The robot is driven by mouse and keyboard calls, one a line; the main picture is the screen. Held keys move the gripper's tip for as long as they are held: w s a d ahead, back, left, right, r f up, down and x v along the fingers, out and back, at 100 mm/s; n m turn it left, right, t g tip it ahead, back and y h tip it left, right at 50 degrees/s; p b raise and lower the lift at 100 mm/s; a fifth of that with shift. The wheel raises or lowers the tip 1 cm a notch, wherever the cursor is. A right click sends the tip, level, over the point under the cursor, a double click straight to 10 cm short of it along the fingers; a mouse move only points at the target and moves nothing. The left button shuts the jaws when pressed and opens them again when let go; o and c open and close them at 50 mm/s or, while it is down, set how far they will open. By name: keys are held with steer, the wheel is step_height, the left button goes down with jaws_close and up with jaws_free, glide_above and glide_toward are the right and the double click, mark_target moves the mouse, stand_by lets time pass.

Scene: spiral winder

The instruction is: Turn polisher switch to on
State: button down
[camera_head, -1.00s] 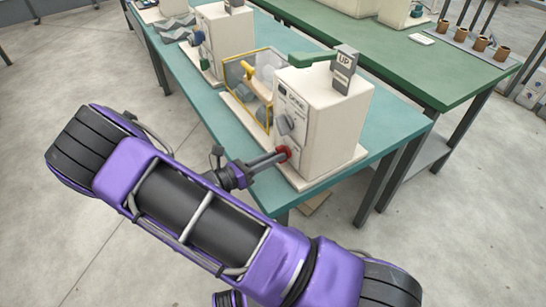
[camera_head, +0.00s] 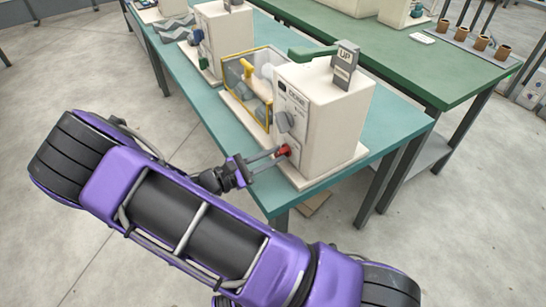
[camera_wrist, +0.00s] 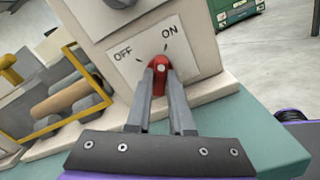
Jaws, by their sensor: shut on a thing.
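The red polisher switch (camera_wrist: 158,66) sits on a white plate marked OFF on the left and ON on the right, in the wrist view. It points about straight up there, between the two marks. My gripper (camera_wrist: 161,80) is shut on it, with one finger on each side of its lower part. In the head view the switch (camera_head: 283,151) shows low on the front of the cream machine (camera_head: 325,118), and my gripper (camera_head: 278,154) reaches it from the left. The fingers hide part of the switch.
A grey knob (camera_head: 283,122) sits above the switch. A yellow-framed guard (camera_head: 247,88) stands left of the machine. A grey UP sign (camera_head: 345,65) is on top. The teal table (camera_head: 400,128) carries these.

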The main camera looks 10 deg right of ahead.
steer(key=shift+m, duration=0.8)
steer(key=c, duration=0.8)
jaws_free()
steer(key=shift+a, duration=0.1)
steer(key=v, duration=1.7)
steer(key=shift+a+r, duration=0.1)
steer(key=shift+r, duration=0.05)
